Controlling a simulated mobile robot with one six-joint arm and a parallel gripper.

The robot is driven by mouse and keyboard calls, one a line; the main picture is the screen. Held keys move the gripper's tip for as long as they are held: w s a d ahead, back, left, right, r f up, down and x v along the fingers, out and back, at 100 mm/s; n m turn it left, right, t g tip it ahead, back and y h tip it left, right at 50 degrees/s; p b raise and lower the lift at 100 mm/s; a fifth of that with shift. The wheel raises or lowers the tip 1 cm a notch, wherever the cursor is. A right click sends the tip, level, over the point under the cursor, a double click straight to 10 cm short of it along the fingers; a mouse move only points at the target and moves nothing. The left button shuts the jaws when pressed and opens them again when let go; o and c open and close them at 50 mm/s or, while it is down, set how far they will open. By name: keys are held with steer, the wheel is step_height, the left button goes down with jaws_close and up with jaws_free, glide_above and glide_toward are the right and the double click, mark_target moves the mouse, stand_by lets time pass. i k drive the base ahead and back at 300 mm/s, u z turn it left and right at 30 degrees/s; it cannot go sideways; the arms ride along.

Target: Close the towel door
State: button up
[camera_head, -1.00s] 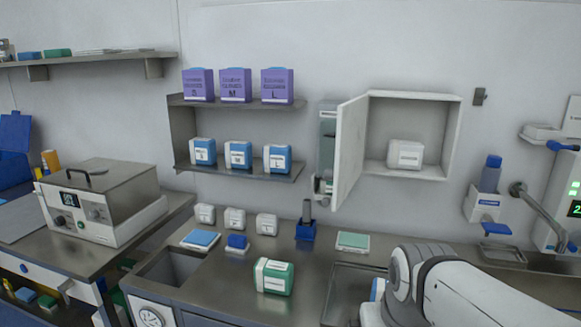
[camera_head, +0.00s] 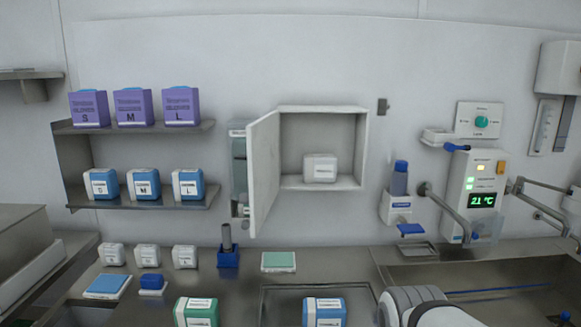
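The towel door (camera_head: 264,172) is a white panel hinged at the left side of a white wall cabinet (camera_head: 322,109). It stands open, swung outward toward me. Inside the cabinet is a white box (camera_head: 320,168) with a label. Part of my white arm shows at the bottom right, well below the cabinet and apart from the door. My gripper is not in view.
Shelves (camera_head: 140,128) with purple and blue boxes hang left of the door. A dispenser (camera_head: 240,170) is on the wall just behind the door's left side. A blue bottle (camera_head: 400,178) and a control panel (camera_head: 472,195) are to the right. Several boxes stand on the counter below.

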mark_target(263, 134)
steer(key=z, duration=2.55)
steer(key=k, duration=1.45)
steer(key=u, duration=2)
steer(key=i, duration=0.95)
steer(key=u, duration=0.05)
